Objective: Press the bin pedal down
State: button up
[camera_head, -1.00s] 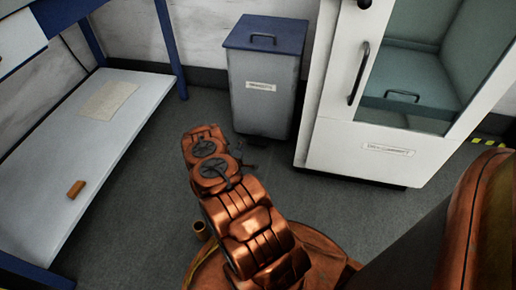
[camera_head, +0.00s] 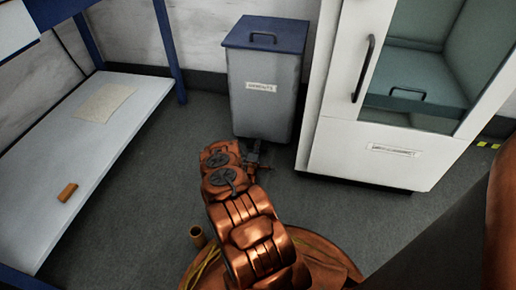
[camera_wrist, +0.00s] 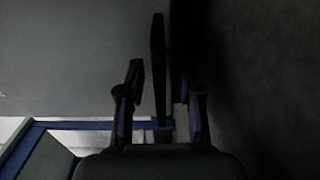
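The bin (camera_head: 263,100) is a grey box with a shut blue lid (camera_head: 264,35), standing against the back wall. My gripper (camera_head: 256,157) is low, close in front of the bin's foot, partly behind my copper arm. I cannot make out the pedal in the head view; the gripper covers that spot. In the wrist view, my gripper's two dark fingers (camera_wrist: 165,80) stand apart. A thin dark bar (camera_wrist: 158,60) shows between them, possibly the pedal seen edge-on. I cannot tell whether anything touches it.
A white cabinet (camera_head: 345,150) with a glass door stands close to the bin's right. A low shelf (camera_head: 95,140) with blue legs is on the left, holding a paper sheet and a small brown block (camera_head: 67,192). Grey floor (camera_head: 150,200) is clear between.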

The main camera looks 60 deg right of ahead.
jog(key=shift+w+d, duration=0.1)
jog(key=shift+d, duration=0.25)
jog(key=shift+c, duration=0.2)
grip_shut()
